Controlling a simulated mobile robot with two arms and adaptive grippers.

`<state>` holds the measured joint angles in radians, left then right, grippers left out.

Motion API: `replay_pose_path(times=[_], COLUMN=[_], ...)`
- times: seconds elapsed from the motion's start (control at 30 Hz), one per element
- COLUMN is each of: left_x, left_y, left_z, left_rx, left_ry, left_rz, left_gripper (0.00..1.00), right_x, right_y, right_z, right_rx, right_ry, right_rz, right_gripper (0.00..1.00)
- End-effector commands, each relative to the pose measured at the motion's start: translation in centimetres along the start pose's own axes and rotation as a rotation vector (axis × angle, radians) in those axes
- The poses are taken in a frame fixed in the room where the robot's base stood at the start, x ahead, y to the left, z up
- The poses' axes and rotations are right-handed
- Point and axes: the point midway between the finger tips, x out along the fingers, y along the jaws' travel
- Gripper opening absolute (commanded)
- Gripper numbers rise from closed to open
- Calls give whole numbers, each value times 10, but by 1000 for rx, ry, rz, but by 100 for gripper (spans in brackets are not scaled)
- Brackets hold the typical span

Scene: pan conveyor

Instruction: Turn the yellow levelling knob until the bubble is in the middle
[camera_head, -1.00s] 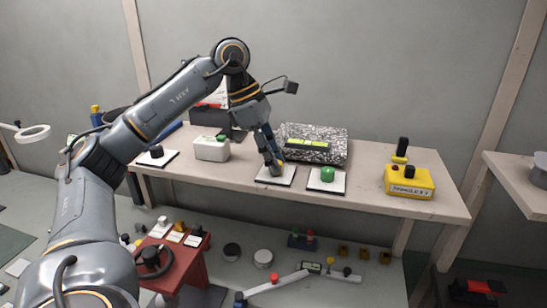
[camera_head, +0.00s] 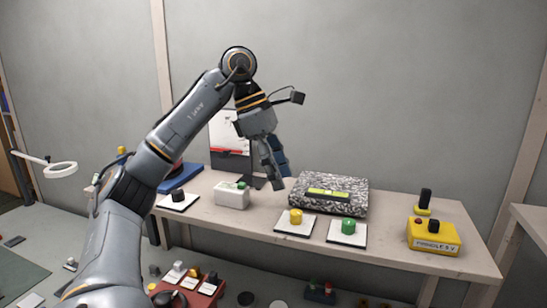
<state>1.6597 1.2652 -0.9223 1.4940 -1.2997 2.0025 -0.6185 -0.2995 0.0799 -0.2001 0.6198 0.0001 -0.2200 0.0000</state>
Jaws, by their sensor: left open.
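The yellow knob (camera_head: 295,216) stands on a white square plate on the table, in front of the speckled block. The speckled grey block (camera_head: 300,200) carries a yellow-green level vial (camera_head: 328,193) on its top. The bubble is too small to make out for sure. My left gripper (camera_head: 277,184) hangs above the table, left of the yellow knob and apart from it. It is open and empty, fingers pointing down. My right gripper is out of view.
A green knob (camera_head: 348,226) on its own plate sits right of the yellow one. A white box (camera_head: 232,198) with a green button and a black knob (camera_head: 178,195) stand to the left. A yellow control box (camera_head: 433,236) is at the right end.

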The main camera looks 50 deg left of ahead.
Motion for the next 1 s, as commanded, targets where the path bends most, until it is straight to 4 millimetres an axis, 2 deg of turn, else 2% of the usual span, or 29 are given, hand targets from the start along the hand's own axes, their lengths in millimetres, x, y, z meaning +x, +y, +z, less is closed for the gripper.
replay_pose_path(times=[0.03,0.4,1.0], left_x=[-9,-31,-35], left_y=[0,0,0], left_z=[1,1,0], left_rx=[0,2,0], left_ry=[-4,-1,0], left_rz=[5,2,0], left_gripper=[48,48,48], right_x=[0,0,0], right_y=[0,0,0], right_z=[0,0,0], right_rx=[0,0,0], right_ry=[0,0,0], right_rz=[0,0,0], right_gripper=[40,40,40])
